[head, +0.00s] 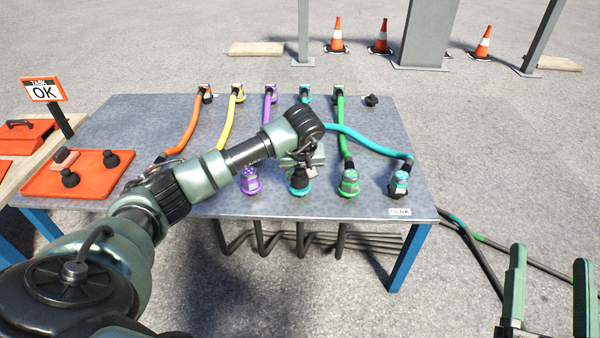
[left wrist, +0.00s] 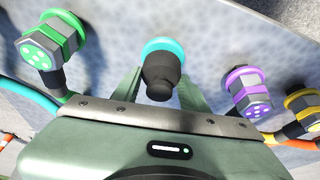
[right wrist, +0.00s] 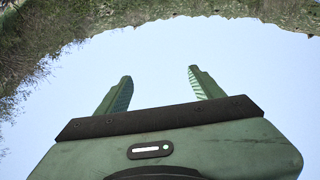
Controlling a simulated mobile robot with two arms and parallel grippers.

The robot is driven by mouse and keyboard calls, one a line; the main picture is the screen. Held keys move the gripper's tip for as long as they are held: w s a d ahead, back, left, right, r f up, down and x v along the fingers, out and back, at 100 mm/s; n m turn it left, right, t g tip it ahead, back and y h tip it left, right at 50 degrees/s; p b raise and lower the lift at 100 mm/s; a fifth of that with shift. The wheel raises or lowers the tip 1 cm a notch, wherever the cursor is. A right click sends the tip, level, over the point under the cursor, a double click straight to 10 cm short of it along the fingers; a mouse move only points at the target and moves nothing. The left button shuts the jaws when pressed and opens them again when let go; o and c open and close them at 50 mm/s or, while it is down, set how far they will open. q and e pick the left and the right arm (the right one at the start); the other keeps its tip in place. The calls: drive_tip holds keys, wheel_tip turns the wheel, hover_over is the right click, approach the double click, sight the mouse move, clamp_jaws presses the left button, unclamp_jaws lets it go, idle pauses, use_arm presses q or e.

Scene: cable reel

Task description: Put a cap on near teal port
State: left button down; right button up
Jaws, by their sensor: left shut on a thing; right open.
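The near teal port (head: 307,194) is in the front row of the table, between the purple and green ports. In the left wrist view its teal ring (left wrist: 163,46) shows behind a black cap (left wrist: 161,78). The cap (head: 299,182) sits at the port, in line with the ring, and covers its face; I cannot tell how firmly it is seated. My left gripper (head: 304,168) is shut on the cap, a finger on either side of it. My right gripper (head: 548,285) is open and empty, off the table at the lower right; it shows in its wrist view (right wrist: 162,88).
An orange tray (head: 98,187) with spare dark caps lies at the left. Purple (head: 250,183) and green (head: 349,184) ports flank the teal one. A teal cable (head: 365,143) runs to a plug (head: 400,181) at the right. Bare table (head: 230,205) lies in front.

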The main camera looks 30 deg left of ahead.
use_arm(q)
drive_tip(key=shift+f, duration=0.15)
use_arm(e)
drive_tip(key=shift+s+r, duration=0.2)
drive_tip(key=shift+r, duration=0.1)
use_arm(q)
drive_tip(key=shift+f, duration=0.15)
use_arm(e)
drive_tip(key=shift+s+a+r+t, duration=0.15)
drive_tip(key=shift+r+t, duration=0.05)
drive_tip(key=shift+t, duration=0.2)
use_arm(q)
drive_tip(key=c, duration=0.7)
unclamp_jaws()
use_arm(e)
drive_tip(key=shift+r, duration=0.1)
use_arm(q)
drive_tip(key=shift+r, duration=0.2)
drive_tip(key=p+v, duration=0.2)
drive_tip(key=v, duration=0.5)
drive_tip(key=shift+s+r, duration=0.15)
use_arm(e)
wheel_tip(320, 180, down, 11)
drive_tip(key=w+d+g+h, duration=0.1)
drive_tip(key=g+h, duration=0.1)
drive_tip(key=g, duration=0.4)
drive_tip(key=shift+w+d, duration=0.15)
drive_tip(key=shift+w, duration=0.15)
